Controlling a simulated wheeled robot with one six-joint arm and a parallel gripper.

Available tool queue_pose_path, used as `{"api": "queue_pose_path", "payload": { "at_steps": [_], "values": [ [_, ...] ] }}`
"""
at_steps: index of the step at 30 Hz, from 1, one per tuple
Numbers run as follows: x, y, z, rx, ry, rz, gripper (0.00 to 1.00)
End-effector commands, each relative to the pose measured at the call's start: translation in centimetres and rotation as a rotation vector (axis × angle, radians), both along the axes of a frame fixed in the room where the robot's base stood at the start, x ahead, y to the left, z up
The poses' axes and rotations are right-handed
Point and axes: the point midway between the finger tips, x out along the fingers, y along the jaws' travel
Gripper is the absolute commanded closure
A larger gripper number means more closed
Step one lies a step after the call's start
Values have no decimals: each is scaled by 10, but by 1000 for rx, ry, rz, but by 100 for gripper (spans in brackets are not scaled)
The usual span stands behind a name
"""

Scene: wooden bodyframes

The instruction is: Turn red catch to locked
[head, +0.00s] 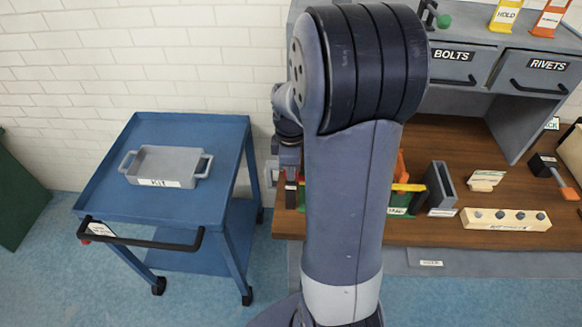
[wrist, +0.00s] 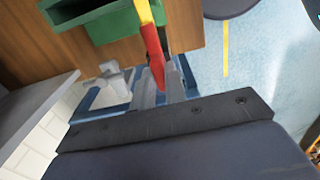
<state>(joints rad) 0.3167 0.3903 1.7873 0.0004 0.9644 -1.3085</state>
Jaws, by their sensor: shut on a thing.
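In the wrist view, my gripper (wrist: 161,86) is shut on a red piece, which I take to be the red catch (wrist: 153,50). A yellow part (wrist: 143,11) runs on from its far end. The red piece lies between the two grey fingers. In the head view, my arm hides most of the bench's left end, so neither the grip nor the catch shows clearly. A yellow bar (head: 408,187) shows to the right of my arm. I cannot read a locked mark or tell the catch's angle.
A green tray (wrist: 105,22) is close to the fingers in the wrist view. On the wooden bench (head: 460,150) stand a grey upright holder (head: 439,187) and a pale block with pegs (head: 505,219). A blue cart (head: 190,130) carries a grey tray (head: 165,166) at left.

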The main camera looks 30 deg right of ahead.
Motion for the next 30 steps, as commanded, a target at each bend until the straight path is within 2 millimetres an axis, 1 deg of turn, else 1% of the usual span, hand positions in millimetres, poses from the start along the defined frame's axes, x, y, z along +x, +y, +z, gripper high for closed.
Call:
{"api": "queue_pose_path", "payload": {
  "at_steps": [4, 5, 12, 19, 22, 26, 30],
  "values": [
    [1, 0, 1, -1, -4, 2, 100],
    [1, 0, 1, -1, -4, 2, 86],
    [1, 0, 1, -1, -2, 1, 66],
    [0, 0, 1, -1, -1, 0, 65],
    [1, 0, 5, -2, -3, 0, 65],
    [1, 0, 24, -2, -7, 0, 65],
    [1, 0, 53, -2, -7, 0, 65]
  ]
}}
